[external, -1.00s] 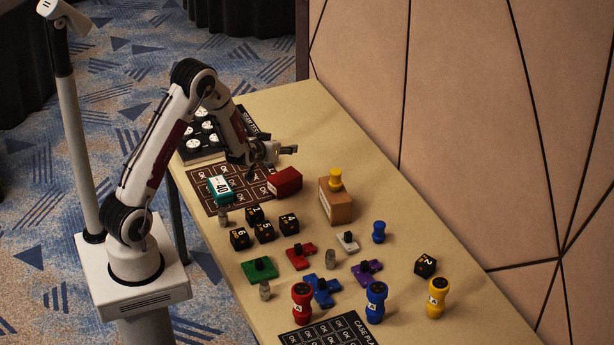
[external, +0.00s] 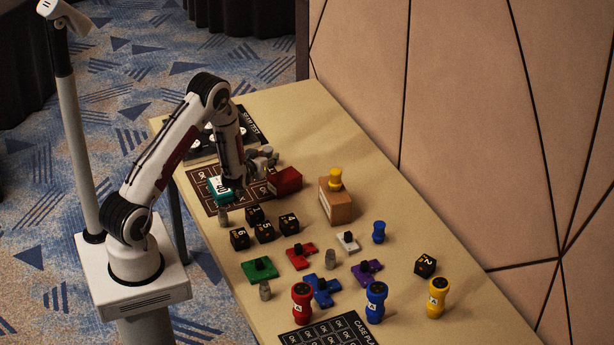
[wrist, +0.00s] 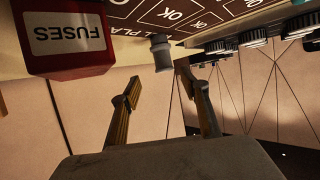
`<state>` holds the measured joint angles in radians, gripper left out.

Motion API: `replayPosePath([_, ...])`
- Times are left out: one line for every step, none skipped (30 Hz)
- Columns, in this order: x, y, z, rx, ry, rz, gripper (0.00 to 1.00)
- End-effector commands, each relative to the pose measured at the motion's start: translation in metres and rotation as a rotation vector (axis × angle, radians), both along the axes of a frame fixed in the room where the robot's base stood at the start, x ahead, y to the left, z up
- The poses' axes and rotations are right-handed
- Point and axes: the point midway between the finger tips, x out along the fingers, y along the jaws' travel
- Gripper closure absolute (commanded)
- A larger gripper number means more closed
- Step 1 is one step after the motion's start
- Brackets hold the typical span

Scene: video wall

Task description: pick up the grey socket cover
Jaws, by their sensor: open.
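A small grey capped cylinder (wrist: 161,52), which may be the grey socket cover, stands by the edge of the dark OK mat (wrist: 185,18) in the wrist view. My gripper (wrist: 158,84) is open and empty. Its fingertips lie just short of the cylinder, which appears centred between them and apart from both. In the external view my gripper (external: 262,157) is low over the far part of the table, by the red box, and that cylinder cannot be made out. Similar grey cylinders stand nearer the camera (external: 331,259). A pale grey plate with a black knob (external: 347,241) also lies there.
The red FUSES box (wrist: 67,38) stands close beside the cylinder. A teal box (external: 220,190) sits on the mat near my arm. A cardboard box (external: 335,205) with a yellow piece, black cubes (external: 264,232) and coloured plates crowd the nearer table. The far right tabletop is clear.

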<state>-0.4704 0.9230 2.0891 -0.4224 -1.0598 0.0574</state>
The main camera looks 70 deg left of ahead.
Motion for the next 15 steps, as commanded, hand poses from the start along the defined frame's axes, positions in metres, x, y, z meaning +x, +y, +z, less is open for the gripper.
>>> replayPosePath([0.001, 0.001, 0.000, 0.000, 0.000, 0.000, 0.55])
replayPosePath([0.001, 0.001, -0.001, 0.000, 0.000, 0.000, 0.55])
replayPosePath([0.002, 0.003, -0.001, 0.000, 0.000, 0.000, 0.55])
replayPosePath([0.003, 0.004, -0.002, 0.000, 0.000, 0.000, 0.55])
replayPosePath([0.004, 0.005, -0.003, 0.000, 0.000, 0.001, 0.55])
replayPosePath([0.005, 0.007, -0.004, 0.000, 0.000, 0.001, 0.55])
replayPosePath([0.006, 0.009, -0.005, 0.000, 0.000, 0.001, 0.55])
replayPosePath([0.008, 0.010, -0.006, 0.000, 0.000, 0.001, 0.55])
replayPosePath([0.009, 0.012, -0.007, 0.000, 0.000, 0.001, 0.55])
replayPosePath([0.010, 0.014, -0.008, 0.000, 0.000, 0.001, 0.55])
replayPosePath([0.011, 0.015, -0.009, 0.000, 0.000, 0.001, 0.55])
replayPosePath([0.013, 0.016, -0.009, 0.000, 0.000, 0.001, 0.55])
replayPosePath([0.013, 0.017, -0.010, 0.000, 0.000, 0.000, 0.55])
replayPosePath([0.014, 0.018, -0.010, 0.000, 0.000, 0.000, 0.55])
replayPosePath([0.014, 0.018, -0.011, 0.000, 0.000, 0.000, 0.55])
